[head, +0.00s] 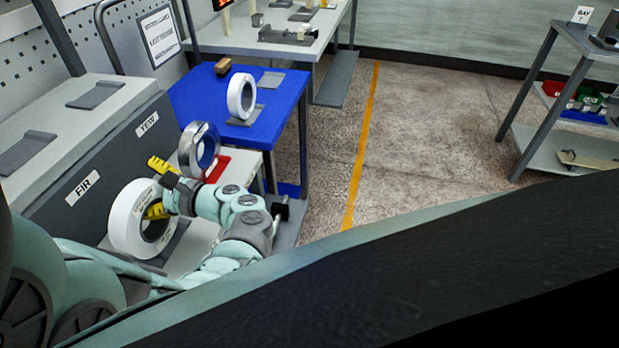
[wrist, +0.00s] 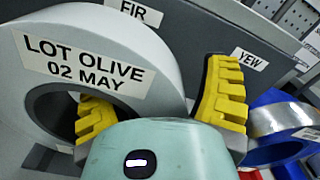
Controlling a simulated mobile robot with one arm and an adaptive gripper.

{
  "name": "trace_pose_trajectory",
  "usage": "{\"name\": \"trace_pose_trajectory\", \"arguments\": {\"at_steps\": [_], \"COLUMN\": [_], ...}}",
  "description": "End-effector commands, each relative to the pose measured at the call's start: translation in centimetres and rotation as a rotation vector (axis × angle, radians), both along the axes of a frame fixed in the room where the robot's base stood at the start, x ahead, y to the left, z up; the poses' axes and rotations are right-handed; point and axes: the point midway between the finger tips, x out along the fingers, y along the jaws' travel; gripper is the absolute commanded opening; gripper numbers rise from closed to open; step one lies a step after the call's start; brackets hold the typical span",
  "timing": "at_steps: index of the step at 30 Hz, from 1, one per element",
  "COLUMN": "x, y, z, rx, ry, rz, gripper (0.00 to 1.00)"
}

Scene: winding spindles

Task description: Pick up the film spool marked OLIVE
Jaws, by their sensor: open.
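The film spool marked OLIVE (wrist: 150,50) is a large white ring with a label reading LOT OLIVE 02 MAY in the wrist view. In the head view the spool (head: 122,222) stands upright at the lower left, below the FIR label. My gripper (head: 158,188) is open at its right side. One yellow finger lies at the spool's hole and the other is beyond its outer rim, so the ring wall lies between the fingers (wrist: 160,106). I cannot tell whether either finger touches it. My gripper's body hides the ring's lower part in the wrist view.
A silver-and-blue spool (head: 199,148) stands close behind my gripper, near the YEW label (head: 147,124). Another white spool (head: 235,95) stands on the blue table (head: 290,92). A grey panel (head: 100,165) rises behind the OLIVE spool. Open floor (head: 430,130) lies to the right.

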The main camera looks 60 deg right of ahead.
Motion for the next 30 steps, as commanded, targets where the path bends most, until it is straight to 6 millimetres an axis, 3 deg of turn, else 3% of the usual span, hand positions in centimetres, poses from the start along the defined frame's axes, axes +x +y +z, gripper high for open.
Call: {"name": "trace_pose_trajectory", "arguments": {"at_steps": [6, 27, 30], "x": [0.04, 0.00, -0.01], "y": [0.04, -0.03, -0.04], "z": [-0.02, -0.02, -0.02], "rx": [0.000, 0.000, 0.000], "ry": [0.000, 0.000, 0.000], "rz": [0.001, -0.001, -0.001], "gripper": [0.75, 0.03, 0.00]}}
